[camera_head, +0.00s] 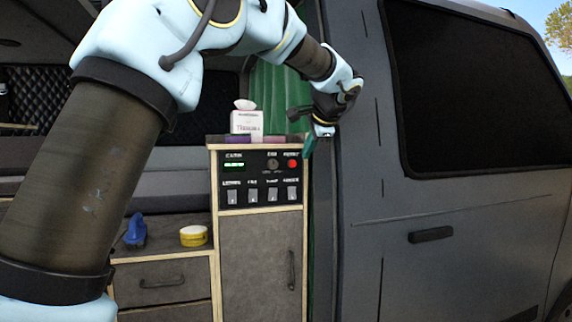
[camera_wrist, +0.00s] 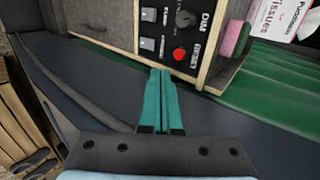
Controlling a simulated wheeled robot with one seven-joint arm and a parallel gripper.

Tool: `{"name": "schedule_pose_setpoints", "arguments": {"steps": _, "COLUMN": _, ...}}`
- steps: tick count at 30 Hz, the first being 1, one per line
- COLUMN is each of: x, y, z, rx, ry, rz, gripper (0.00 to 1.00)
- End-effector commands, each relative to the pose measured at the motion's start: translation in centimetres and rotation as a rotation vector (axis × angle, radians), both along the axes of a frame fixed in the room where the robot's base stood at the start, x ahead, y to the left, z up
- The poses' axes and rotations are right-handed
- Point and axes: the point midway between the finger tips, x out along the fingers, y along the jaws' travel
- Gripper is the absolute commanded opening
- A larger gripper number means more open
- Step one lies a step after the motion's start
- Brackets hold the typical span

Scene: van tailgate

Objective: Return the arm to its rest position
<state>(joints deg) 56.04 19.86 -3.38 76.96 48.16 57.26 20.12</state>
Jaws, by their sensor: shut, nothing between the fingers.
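My arm reaches up and across the head view, ending at my gripper (camera_head: 309,145), which is in front of the van's door pillar, just right of the control panel. In the wrist view my gripper's two teal fingers (camera_wrist: 161,74) are together, with nothing between them. The fingertips point toward the lower edge of the control panel (camera_wrist: 178,30), near its red button (camera_wrist: 179,54). I cannot tell whether they touch it. In the head view the control panel (camera_head: 261,180) shows a green display, a knob, the red button and several switches.
A tissue box (camera_head: 246,124) stands on the cabinet top. A blue object (camera_head: 135,231) and a yellow round tin (camera_head: 193,236) are on the lower counter. The grey van door (camera_head: 440,240) fills the right side. A green curtain (camera_head: 272,100) hangs behind the cabinet.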

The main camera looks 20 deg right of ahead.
Motion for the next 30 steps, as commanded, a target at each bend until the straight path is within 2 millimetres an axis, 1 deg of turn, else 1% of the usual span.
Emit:
{"name": "schedule_pose_setpoints", "arguments": {"steps": 4, "x": 0.0, "y": 0.1, "z": -0.1, "rx": 0.0, "ry": 0.001, "rz": 0.001, "gripper": 0.0}}
{"name": "schedule_pose_setpoints", "arguments": {"steps": 6, "x": 0.3, "y": 0.6, "z": -0.5, "rx": -0.002, "ry": 0.01, "rz": 0.012, "gripper": 0.0}}
{"name": "schedule_pose_setpoints", "arguments": {"steps": 8, "x": 0.9, "y": 1.8, "z": -1.5, "rx": -0.007, "ry": 0.035, "rz": 0.033, "gripper": 0.0}}
{"name": "schedule_pose_setpoints", "arguments": {"steps": 11, "x": 2.1, "y": 5.4, "z": -4.6, "rx": -0.029, "ry": 0.105, "rz": 0.099, "gripper": 0.0}}
{"name": "schedule_pose_setpoints", "arguments": {"steps": 12, "x": 2.6, "y": 7.4, "z": -6.3, "rx": -0.045, "ry": 0.144, "rz": 0.139, "gripper": 0.0}}
{"name": "schedule_pose_setpoints", "arguments": {"steps": 14, "x": 3.1, "y": 10.8, "z": -9.0, "rx": -0.075, "ry": 0.209, "rz": 0.207, "gripper": 0.0}}
{"name": "schedule_pose_setpoints", "arguments": {"steps": 15, "x": 3.2, "y": 13.2, "z": -10.8, "rx": -0.099, "ry": 0.253, "rz": 0.259, "gripper": 0.0}}
{"name": "schedule_pose_setpoints", "arguments": {"steps": 17, "x": 3.1, "y": 16.7, "z": -13.5, "rx": -0.14, "ry": 0.315, "rz": 0.34, "gripper": 0.0}}
{"name": "schedule_pose_setpoints", "arguments": {"steps": 18, "x": 2.8, "y": 19.1, "z": -15.2, "rx": -0.171, "ry": 0.356, "rz": 0.399, "gripper": 0.0}}
{"name": "schedule_pose_setpoints", "arguments": {"steps": 20, "x": 2.0, "y": 22.6, "z": -17.7, "rx": -0.22, "ry": 0.414, "rz": 0.493, "gripper": 0.0}}
{"name": "schedule_pose_setpoints", "arguments": {"steps": 21, "x": 1.3, "y": 24.9, "z": -19.3, "rx": -0.257, "ry": 0.451, "rz": 0.558, "gripper": 0.0}}
{"name": "schedule_pose_setpoints", "arguments": {"steps": 23, "x": -0.1, "y": 28.4, "z": -21.6, "rx": -0.315, "ry": 0.502, "rz": 0.664, "gripper": 0.0}}
{"name": "schedule_pose_setpoints", "arguments": {"steps": 24, "x": -1.2, "y": 30.6, "z": -23.1, "rx": -0.357, "ry": 0.534, "rz": 0.741, "gripper": 0.0}}
{"name": "schedule_pose_setpoints", "arguments": {"steps": 26, "x": -3.2, "y": 33.8, "z": -25.2, "rx": -0.423, "ry": 0.576, "rz": 0.858, "gripper": 0.0}}
{"name": "schedule_pose_setpoints", "arguments": {"steps": 27, "x": -4.7, "y": 35.7, "z": -26.5, "rx": -0.466, "ry": 0.599, "rz": 0.936, "gripper": 0.0}}
{"name": "schedule_pose_setpoints", "arguments": {"steps": 29, "x": -6.9, "y": 38.3, "z": -28.2, "rx": -0.53, "ry": 0.628, "rz": 1.052, "gripper": 0.0}}
{"name": "schedule_pose_setpoints", "arguments": {"steps": 30, "x": -8.3, "y": 39.7, "z": -29.2, "rx": -0.569, "ry": 0.641, "rz": 1.122, "gripper": 0.0}}
